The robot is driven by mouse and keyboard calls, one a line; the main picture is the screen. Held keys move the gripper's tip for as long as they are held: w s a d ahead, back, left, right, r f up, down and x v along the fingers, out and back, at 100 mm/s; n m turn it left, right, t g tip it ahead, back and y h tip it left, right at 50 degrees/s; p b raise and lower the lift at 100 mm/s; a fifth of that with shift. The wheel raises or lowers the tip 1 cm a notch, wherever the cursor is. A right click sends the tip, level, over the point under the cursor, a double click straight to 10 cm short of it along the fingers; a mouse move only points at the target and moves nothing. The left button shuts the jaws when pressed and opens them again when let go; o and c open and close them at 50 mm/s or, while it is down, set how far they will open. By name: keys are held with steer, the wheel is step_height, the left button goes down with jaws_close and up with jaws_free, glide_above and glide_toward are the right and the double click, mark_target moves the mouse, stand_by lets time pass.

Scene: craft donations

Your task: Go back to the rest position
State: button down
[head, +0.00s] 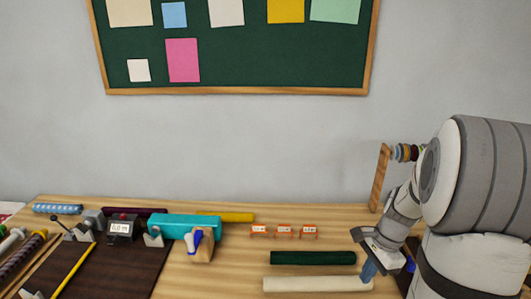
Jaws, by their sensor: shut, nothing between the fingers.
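My gripper (370,270) is at the lower right in the head view, at the end of my white and grey arm. Its fingers point down and are together, with nothing seen between them. The fingertips appear over the right end of a cream roll (315,284) and close to a dark green roll (312,258). I cannot tell from this view how high above the table they are or whether they touch anything.
A wooden table (225,278) carries a teal roll (184,227) in holders, a small display device (120,228), a yellow roll (236,216) and orange-framed tags (284,231). A wooden post (380,178) with spools stands behind my arm. A green board (240,60) hangs behind.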

steer(key=s+a+r+n+t+h, duration=0.1)
steer(key=s+a+r+n, duration=0.4)
steer(key=s+a+n, duration=0.1)
steer(key=s+a+r+n+t+h, duration=0.1)
steer(key=s+a+r+n+t, duration=0.1)
steer(key=s+a+r+n, duration=0.3)
steer(key=a+r+n, duration=0.1)
steer(key=a+n, duration=0.3)
steer(key=n, duration=0.1)
steer(key=shift+s+r+t, duration=0.25)
steer(key=shift+s+t, duration=0.05)
steer(key=shift+s, duration=0.05)
